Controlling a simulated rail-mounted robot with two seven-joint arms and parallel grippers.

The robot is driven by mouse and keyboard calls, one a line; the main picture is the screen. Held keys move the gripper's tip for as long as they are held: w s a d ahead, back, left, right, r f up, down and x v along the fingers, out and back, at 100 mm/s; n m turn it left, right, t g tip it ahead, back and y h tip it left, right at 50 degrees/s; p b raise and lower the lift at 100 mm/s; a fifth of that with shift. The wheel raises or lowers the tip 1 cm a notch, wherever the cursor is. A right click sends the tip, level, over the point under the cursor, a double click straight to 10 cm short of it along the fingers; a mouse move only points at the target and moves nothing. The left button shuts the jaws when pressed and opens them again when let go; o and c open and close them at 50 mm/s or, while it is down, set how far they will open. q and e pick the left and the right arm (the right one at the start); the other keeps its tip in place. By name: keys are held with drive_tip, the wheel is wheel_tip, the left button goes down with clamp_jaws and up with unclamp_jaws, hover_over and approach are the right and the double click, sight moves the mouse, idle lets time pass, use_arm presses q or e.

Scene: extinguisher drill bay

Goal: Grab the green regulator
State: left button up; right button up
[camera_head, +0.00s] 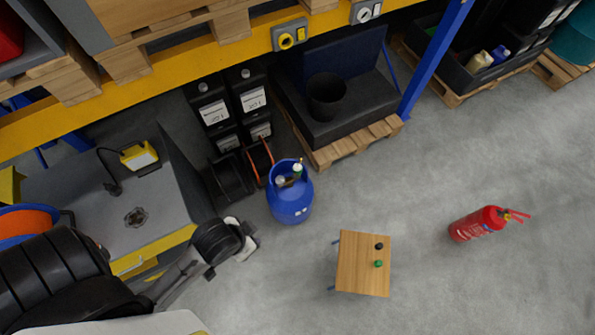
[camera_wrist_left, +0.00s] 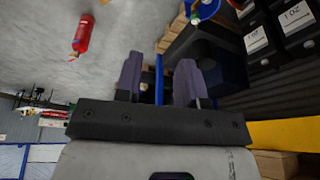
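The green regulator (camera_head: 378,264) is a small green knob-like thing on a small wooden table (camera_head: 353,262), in the head view right of centre near the bottom. A similar small black piece (camera_head: 379,246) sits just behind it on the same tabletop. My left gripper (camera_head: 248,240) is left of the table, well apart from the regulator. In the left wrist view its two dark fingers (camera_wrist_left: 159,82) are spread with nothing between them. I cannot make out the regulator in the wrist view. My right gripper is in neither view.
A blue gas cylinder (camera_head: 291,197) stands on the floor near my left gripper. A red extinguisher (camera_head: 478,223) is on the floor to the right; it also shows in the wrist view (camera_wrist_left: 83,33). A pallet (camera_head: 359,142) with a black bin lies behind. Floor around the table is clear.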

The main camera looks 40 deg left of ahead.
use_arm(q)
drive_tip(key=o, duration=0.9)
